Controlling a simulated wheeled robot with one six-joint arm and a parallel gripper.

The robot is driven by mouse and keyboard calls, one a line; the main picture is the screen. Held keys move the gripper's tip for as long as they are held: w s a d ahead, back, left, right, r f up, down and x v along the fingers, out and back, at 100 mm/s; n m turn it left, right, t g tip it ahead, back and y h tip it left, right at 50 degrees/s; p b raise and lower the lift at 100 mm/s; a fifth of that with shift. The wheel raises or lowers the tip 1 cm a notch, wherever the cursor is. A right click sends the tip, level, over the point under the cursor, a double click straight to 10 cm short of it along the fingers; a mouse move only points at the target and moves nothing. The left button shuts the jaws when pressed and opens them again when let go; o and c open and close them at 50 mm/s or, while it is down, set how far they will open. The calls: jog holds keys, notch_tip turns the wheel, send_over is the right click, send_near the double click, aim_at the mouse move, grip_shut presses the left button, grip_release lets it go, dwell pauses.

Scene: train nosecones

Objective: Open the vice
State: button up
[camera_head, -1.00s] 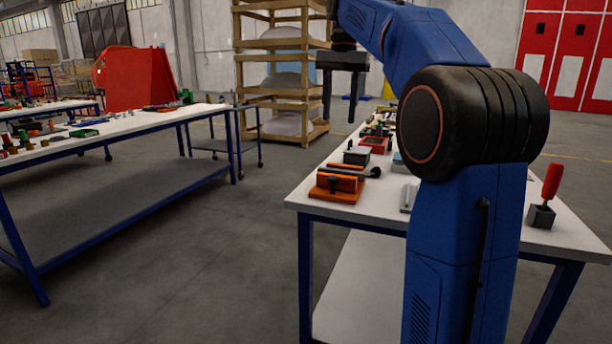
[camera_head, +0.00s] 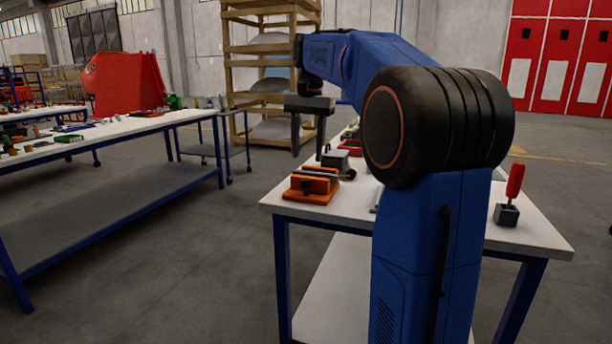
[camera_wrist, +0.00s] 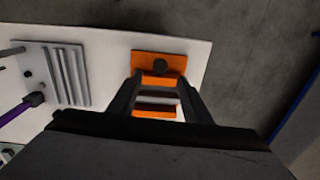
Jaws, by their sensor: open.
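The vice (camera_head: 311,193) is an orange block with a grey bar behind it, near the left corner of the right-hand white table. My gripper (camera_head: 308,138) hangs above and behind the vice in the head view, fingers pointing down. In the wrist view my gripper (camera_wrist: 159,82) has its two fingers apart, one on each side of the vice. I cannot tell whether they touch it.
A ribbed grey plate (camera_wrist: 67,75) lies beside the vice. A red-handled tool (camera_head: 511,195) stands on the table's right side. A grey block (camera_head: 336,160) sits behind the vice. Open floor separates this table from the left table (camera_head: 110,130).

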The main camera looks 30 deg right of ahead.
aim_at(306, 180)
notch_tip(306, 180, down, 8)
jog(key=shift+w+a+r, duration=0.1)
jog(key=shift+w, duration=0.05)
jog(key=shift+c, duration=0.4)
jog(key=c, duration=1)
